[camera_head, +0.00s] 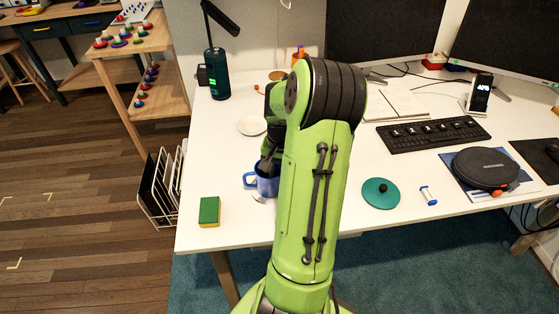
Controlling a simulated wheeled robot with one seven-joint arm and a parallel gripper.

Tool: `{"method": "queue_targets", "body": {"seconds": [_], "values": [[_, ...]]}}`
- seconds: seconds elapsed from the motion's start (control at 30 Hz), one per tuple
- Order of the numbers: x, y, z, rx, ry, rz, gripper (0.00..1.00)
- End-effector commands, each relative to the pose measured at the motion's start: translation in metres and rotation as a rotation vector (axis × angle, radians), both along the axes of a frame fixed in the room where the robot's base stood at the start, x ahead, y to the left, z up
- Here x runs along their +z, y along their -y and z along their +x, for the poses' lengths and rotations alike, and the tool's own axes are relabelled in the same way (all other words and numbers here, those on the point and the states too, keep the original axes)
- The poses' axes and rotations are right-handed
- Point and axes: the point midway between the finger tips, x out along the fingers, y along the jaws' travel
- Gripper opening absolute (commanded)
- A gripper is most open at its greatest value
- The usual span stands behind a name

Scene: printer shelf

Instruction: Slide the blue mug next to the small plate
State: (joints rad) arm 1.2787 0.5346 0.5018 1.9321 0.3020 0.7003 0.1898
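The blue mug (267,182) stands on the white desk, left of my green arm, with its handle pointing left. My gripper (268,165) reaches down to the mug's rim, with its tip at or inside the opening. The fingers are small and partly hidden by my arm, so I cannot tell whether they are open or shut on the rim. The small plate (252,125) is white and round and lies farther back on the desk, behind the mug and slightly left. My arm covers part of the area right of the mug and plate.
A green and yellow sponge (209,211) lies front left of the mug. A dark green lamp base (218,75) stands behind the plate. The white desk (215,150) is clear between sponge and plate. A teal disc (380,193) and keyboard (433,133) lie right of my arm.

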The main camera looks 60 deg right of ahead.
Motion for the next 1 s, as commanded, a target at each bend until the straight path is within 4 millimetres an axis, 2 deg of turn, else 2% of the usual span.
{"method": "queue_targets", "body": {"seconds": [0.03, 0.2, 0.53, 0.57, 0.8, 1.0], "values": [[-0.016, -0.001, 0.000, 0.000, -0.001, 0.004, 0.37], [-0.040, 0.000, 0.001, 0.000, -0.001, 0.002, 0.37], [-0.046, 0.000, 0.001, 0.000, 0.000, 0.000, 0.37], [-0.046, 0.000, 0.001, 0.000, 0.000, 0.000, 0.35], [-0.045, 0.000, 0.001, 0.000, 0.000, 0.000, 0.00], [-0.045, 0.000, 0.001, 0.001, 0.000, 0.000, 0.00]]}}
